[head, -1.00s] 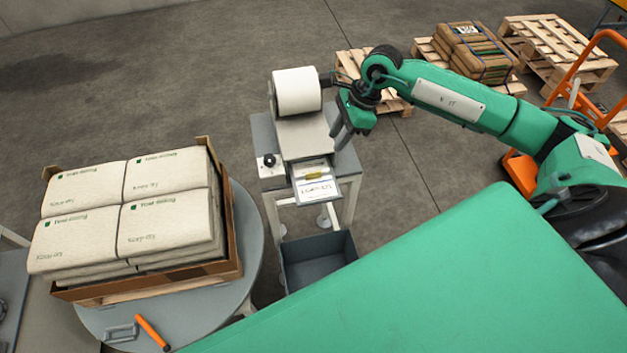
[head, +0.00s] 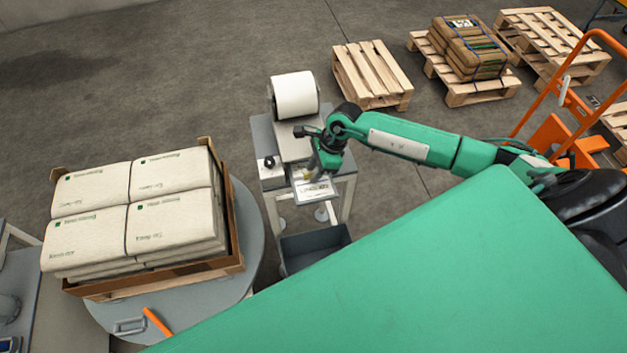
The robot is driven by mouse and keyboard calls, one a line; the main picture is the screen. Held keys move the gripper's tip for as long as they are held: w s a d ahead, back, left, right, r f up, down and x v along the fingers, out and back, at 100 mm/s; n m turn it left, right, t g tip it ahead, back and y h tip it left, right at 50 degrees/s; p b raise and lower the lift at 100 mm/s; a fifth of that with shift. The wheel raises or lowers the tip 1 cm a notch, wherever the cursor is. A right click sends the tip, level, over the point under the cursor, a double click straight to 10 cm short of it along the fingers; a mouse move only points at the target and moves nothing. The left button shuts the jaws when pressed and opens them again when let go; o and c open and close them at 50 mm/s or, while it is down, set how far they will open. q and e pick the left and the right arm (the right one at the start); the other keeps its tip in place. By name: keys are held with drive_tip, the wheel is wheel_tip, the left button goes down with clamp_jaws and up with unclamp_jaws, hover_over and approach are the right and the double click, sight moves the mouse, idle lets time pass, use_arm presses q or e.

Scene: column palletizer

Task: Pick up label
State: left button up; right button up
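The label (head: 316,190) is a small white sheet with dark print at the front outlet of the label printer (head: 287,143). The printer carries a white paper roll (head: 295,95) on top. My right gripper (head: 309,176) is at the printer's front, pointing down just above the back edge of the label. Its fingers are small and partly hidden by the wrist, so I cannot tell whether they touch the label or are open or shut. My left gripper is out of view.
A grey bin (head: 313,247) stands below the printer. At left, white sacks (head: 175,220) are stacked in a cardboard tray on a round turntable (head: 246,232). Wooden pallets (head: 372,75) and an orange hand truck (head: 556,135) stand at the back right.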

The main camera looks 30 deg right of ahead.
drive_tip(key=shift+a+f, duration=0.1)
drive_tip(key=shift+f, duration=0.25)
drive_tip(key=shift+c, duration=0.2)
clamp_jaws()
drive_tip(key=shift+r, duration=0.15)
